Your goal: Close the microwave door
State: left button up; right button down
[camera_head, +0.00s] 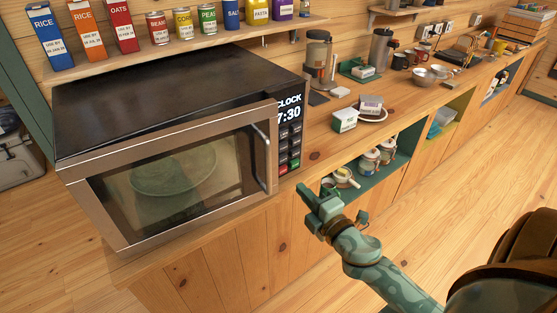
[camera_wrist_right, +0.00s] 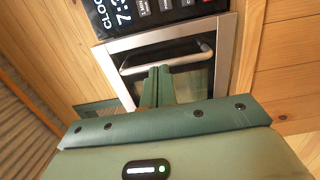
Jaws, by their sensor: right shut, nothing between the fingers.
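The microwave (camera_head: 150,95) stands on the wooden counter, with a black top and a clock panel reading 7:30. Its silver-framed door (camera_head: 100,213) has a dark window with the round plate showing behind it. The door sits against or very near the front; I cannot tell whether a small gap is left. The handle (camera_head: 262,158) is on the door's right side. My right gripper (camera_head: 307,192) is shut and empty, to the right of the handle and lower in the picture. In the right wrist view its fingertips (camera_wrist_right: 158,70) overlap the door window (camera_wrist_right: 185,82) just below the handle (camera_wrist_right: 165,62). My left gripper is out of view.
A shelf (camera_head: 190,42) with boxes and cans runs above the microwave. A small box (camera_head: 344,119), a coffee maker (camera_head: 319,60) and mugs stand along the counter to the right. Open cubbies below hold jars (camera_head: 369,162). The wooden floor (camera_head: 450,165) is clear at right.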

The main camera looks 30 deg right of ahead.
aim_at(273, 156)
jog(key=w, duration=0.7)
jog(key=w+p, duration=0.1)
jog(key=w, duration=0.3)
jog(key=shift+w+d, duration=0.2)
jog(key=shift+d, duration=0.1)
jog(key=shift+w+f, duration=0.1)
jog(key=shift+w, duration=0.55)
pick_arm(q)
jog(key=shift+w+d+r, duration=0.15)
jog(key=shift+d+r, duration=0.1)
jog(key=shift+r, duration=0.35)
pick_arm(e)
jog(key=shift+w, duration=0.1)
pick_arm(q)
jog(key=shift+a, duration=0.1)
